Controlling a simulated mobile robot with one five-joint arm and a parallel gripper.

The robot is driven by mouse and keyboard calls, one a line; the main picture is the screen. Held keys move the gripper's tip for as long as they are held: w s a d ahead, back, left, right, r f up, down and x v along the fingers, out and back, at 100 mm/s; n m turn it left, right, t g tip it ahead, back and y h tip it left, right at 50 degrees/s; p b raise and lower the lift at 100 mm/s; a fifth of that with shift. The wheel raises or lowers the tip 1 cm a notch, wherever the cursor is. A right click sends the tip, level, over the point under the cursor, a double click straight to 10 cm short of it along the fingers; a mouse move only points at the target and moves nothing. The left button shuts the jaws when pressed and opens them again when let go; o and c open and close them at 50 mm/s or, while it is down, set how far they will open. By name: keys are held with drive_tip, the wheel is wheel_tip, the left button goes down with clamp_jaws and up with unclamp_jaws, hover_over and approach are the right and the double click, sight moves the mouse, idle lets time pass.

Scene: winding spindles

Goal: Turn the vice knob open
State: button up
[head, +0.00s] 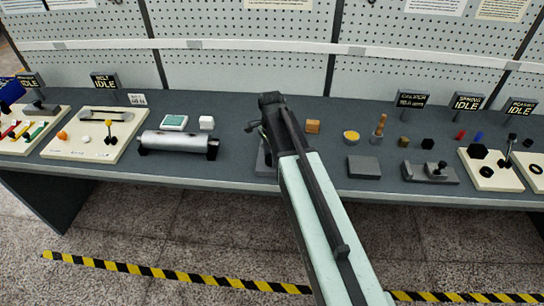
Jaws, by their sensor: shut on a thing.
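My arm reaches up from the bottom of the head view and bends down at the bench. My gripper (262,134) is at its far end, seen from behind and small, with its fingertips mostly hidden by the arm. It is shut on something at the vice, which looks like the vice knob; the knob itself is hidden. A grey block, apparently the vice (263,163), stands on the dark bench just left of the arm and is largely covered by it. How far the vice jaws are apart cannot be seen.
A silver cylinder (178,144) lies left of the vice on the bench (235,160). A pegboard wall (240,75) rises behind.

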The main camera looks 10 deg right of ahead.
drive_tip(key=n, duration=0.5)
drive_tip(key=shift+n, duration=0.3)
drive_tip(key=n, duration=1)
drive_tip(key=shift+n, duration=0.4)
drive_tip(key=n, duration=1.1)
drive_tip(key=shift+n, duration=0.4)
drive_tip(key=n, duration=1)
drive_tip(key=shift+n, duration=0.4)
drive_tip(key=n, duration=0.5)
drive_tip(key=shift+n, duration=0.3)
